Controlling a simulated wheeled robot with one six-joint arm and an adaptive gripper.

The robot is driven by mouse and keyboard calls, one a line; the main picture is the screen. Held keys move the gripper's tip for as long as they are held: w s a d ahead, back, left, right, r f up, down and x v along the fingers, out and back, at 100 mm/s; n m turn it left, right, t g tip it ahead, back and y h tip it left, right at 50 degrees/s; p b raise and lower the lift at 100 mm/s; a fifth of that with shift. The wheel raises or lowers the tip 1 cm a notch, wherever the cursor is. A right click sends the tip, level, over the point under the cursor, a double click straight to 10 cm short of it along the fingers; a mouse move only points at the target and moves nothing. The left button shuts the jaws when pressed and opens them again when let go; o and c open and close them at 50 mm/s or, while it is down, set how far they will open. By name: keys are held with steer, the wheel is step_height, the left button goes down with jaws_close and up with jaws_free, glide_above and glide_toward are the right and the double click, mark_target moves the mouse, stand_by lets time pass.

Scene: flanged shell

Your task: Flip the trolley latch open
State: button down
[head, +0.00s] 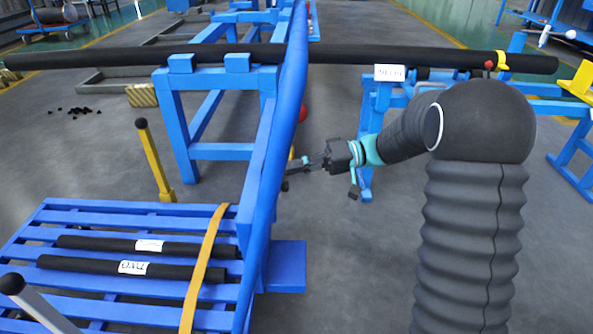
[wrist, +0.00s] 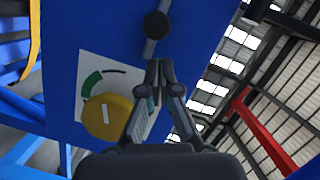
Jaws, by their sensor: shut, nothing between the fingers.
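The trolley (head: 60,222) is a blue slatted cart at the lower left of the head view, with a tall blue panel on its right side. In the wrist view, the blue panel (wrist: 195,22) carries a grey lever with a black round knob (wrist: 157,25), which may be the latch. A yellow round knob (wrist: 108,118) sits on a white plate with a green arc, left of my fingers. My gripper (head: 292,168) is shut and empty beside the panel in the head view. Its fingertips also show in the wrist view (wrist: 160,70), just below the black knob; contact cannot be told.
Two labelled black bars (head: 75,264) and an orange strap (head: 205,262) lie on the trolley. A yellow post with a black top (head: 155,160) stands behind it. A long black pipe (head: 350,54) crosses blue stands at the back. Grey floor is clear below my gripper.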

steer(key=w+v, duration=0.1)
steer(key=v, duration=0.9)
steer(key=shift+w+r, duration=0.45)
steer(key=shift+a, duration=0.1)
